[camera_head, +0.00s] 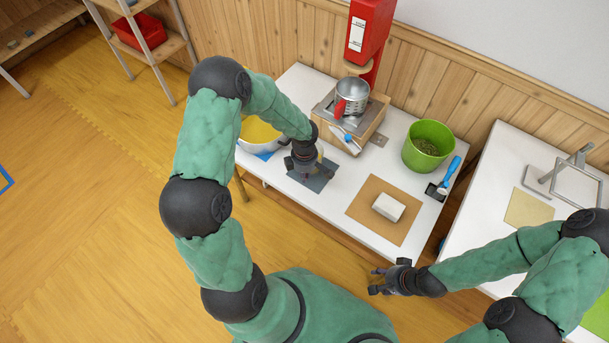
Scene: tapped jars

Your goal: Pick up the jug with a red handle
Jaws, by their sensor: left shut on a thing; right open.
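The metal jug (351,94) with a red handle (340,109) stands upright on a wooden stand, below the red dispenser. My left gripper (312,172) is low over a dark grey mat (322,183) on the white table, to the left of and nearer than the jug. It is shut on a small pale yellowish thing (320,152), mostly hidden by the gripper, so I cannot tell what it is. My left gripper is apart from the jug. My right gripper (376,281) is open and empty, in front of the table's near edge.
A red dispenser (369,30) rises at the back above the wooden stand (371,125). A pot with yellow contents (259,132) is at the left, partly behind my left arm. A green bucket (428,143), a blue-handled scoop (450,172) and a white block (388,207) on a brown mat (366,206) are to the right.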

